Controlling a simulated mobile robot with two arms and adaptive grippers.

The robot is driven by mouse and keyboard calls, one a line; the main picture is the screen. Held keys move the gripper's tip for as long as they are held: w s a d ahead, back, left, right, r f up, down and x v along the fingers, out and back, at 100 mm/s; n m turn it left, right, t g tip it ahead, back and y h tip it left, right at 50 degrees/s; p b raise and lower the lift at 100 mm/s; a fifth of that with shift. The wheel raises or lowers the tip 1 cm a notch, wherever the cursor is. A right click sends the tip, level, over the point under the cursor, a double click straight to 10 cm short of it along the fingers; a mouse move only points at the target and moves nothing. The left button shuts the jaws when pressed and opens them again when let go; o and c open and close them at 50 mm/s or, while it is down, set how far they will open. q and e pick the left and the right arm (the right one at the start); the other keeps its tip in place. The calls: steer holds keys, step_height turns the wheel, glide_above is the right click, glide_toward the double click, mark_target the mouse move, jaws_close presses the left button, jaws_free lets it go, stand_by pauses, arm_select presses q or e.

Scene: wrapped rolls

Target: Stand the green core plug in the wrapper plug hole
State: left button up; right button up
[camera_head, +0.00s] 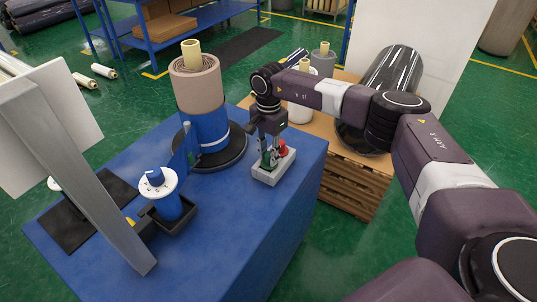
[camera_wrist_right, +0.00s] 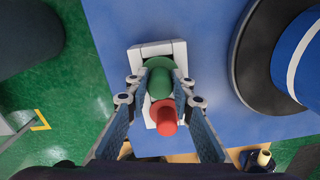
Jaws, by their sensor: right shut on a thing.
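The green core plug (camera_wrist_right: 159,78) stands at a light grey block (camera_wrist_right: 150,50), between the fingertips of my right gripper (camera_wrist_right: 160,92) in the wrist view. My right gripper (camera_head: 268,152) is shut on it, pointing down over the block (camera_head: 272,172) in the head view. The green plug (camera_head: 267,160) is partly hidden there by the fingers. A red plug (camera_wrist_right: 164,116) stands beside it on the same block and also shows in the head view (camera_head: 282,150). I cannot make out the wrapper plug hole. My left gripper is not in view.
A wrapped roll (camera_head: 196,90) stands on a black turntable (camera_head: 235,150) on the blue table (camera_head: 240,220), left of the block. A wooden pallet (camera_head: 350,185) with rolls is behind right.

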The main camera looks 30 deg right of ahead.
steer(key=shift+f, duration=0.3)
steer(key=o, duration=1.1)
steer(key=shift+r, duration=0.1)
step_height(320, 180, up, 12)
